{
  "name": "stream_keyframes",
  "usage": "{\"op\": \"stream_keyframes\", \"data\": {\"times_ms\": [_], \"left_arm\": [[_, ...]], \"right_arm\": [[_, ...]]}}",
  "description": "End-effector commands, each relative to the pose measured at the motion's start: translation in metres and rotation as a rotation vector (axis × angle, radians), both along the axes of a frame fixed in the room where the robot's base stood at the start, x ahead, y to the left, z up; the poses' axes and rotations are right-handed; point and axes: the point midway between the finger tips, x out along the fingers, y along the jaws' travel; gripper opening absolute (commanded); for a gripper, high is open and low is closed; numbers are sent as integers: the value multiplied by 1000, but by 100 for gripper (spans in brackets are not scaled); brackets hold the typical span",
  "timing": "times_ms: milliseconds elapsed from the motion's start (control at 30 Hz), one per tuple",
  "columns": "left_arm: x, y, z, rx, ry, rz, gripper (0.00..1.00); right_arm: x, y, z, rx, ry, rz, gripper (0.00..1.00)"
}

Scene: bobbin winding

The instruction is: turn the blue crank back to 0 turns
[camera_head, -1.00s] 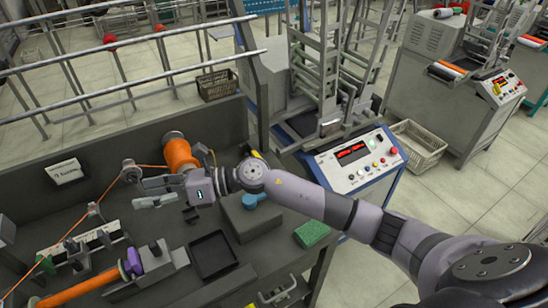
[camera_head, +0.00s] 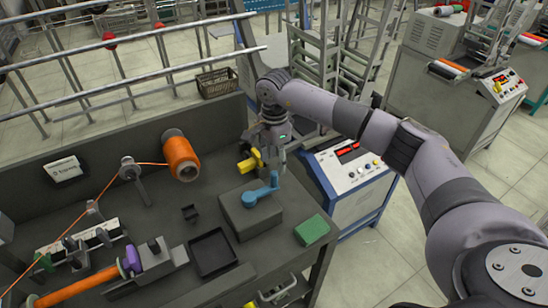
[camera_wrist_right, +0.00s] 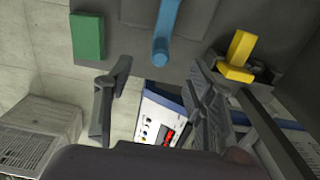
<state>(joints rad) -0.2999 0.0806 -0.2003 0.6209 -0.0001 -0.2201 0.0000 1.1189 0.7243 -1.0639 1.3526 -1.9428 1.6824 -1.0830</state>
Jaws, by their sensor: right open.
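The blue crank (camera_head: 262,190) sits on top of a grey box (camera_head: 238,216) on the bench, with its upright knob at the right end of its arm. It also shows at the top middle of the right wrist view (camera_wrist_right: 163,38). My right gripper (camera_head: 279,168) is just behind the crank in the head view, pointing down and apart from it. In the right wrist view its two fingers (camera_wrist_right: 160,72) are spread with nothing between them. My left gripper is not in view.
A yellow part (camera_head: 249,161) stands close beside my right gripper. A green block (camera_head: 311,230) and a black tray (camera_head: 213,253) lie near the grey box. An orange spool (camera_head: 181,157) is at the left. A control panel (camera_head: 352,165) stands beyond the bench's right edge.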

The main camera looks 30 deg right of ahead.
Motion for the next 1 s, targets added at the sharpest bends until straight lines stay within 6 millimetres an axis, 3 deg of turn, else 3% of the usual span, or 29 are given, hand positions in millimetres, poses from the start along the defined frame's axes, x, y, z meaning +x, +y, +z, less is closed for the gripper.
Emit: {"op": "stream_keyframes", "data": {"times_ms": [633,1000], "left_arm": [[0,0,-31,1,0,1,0],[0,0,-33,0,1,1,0]], "right_arm": [[0,1,-55,3,-1,0,50],[0,1,-54,3,-1,0,50]]}}
